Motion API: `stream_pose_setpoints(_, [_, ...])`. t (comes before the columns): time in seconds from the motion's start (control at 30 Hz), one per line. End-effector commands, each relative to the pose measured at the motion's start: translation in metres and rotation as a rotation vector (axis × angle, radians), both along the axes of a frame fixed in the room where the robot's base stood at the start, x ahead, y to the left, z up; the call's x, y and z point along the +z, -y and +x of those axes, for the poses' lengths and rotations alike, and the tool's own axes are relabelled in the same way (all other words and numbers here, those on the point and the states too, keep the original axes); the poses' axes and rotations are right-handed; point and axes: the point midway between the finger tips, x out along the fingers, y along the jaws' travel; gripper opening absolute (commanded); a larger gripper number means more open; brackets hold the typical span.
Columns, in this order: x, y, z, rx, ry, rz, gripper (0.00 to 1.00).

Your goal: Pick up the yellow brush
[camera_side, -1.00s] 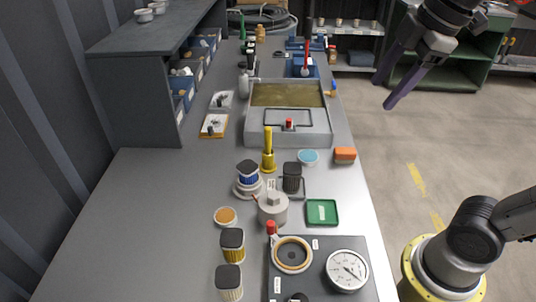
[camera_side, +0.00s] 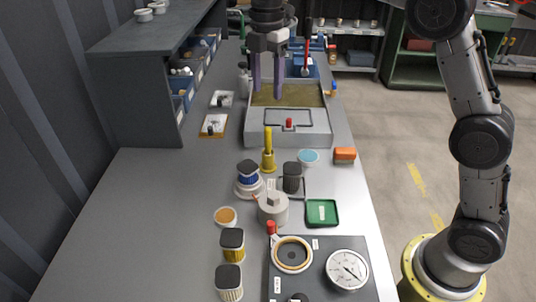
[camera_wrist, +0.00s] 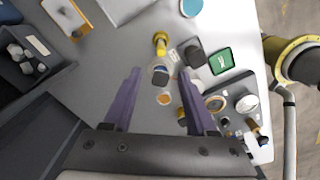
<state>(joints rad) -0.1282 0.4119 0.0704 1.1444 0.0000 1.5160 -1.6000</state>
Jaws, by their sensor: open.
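The yellow brush (camera_side: 268,150) stands upright on the grey bench, handle up, in the side view. It also shows in the wrist view (camera_wrist: 160,42), seen from above, beyond my fingertips. My gripper (camera_side: 266,96) is open and empty, with two purple fingers pointing down over the basin area, behind the brush in the side view. In the wrist view my gripper (camera_wrist: 160,72) has its fingers wide apart. The fingers do not touch the brush.
A blue-topped filter (camera_side: 247,172), a dark filter (camera_side: 292,178) and a grey round canister (camera_side: 273,207) stand close to the brush. The bench (camera_side: 150,190) is clear at the left.

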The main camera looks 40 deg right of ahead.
Motion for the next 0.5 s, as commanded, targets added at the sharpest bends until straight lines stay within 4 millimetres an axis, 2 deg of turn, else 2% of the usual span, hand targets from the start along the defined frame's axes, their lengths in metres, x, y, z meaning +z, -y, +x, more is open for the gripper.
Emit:
stream_pose_setpoints(0.3, [-0.057, 0.0, -0.002, -0.001, -0.002, 0.0, 0.57])
stream_pose_setpoints(0.5, [-0.073, 0.0, -0.001, -0.001, 0.001, 0.0, 0.57])
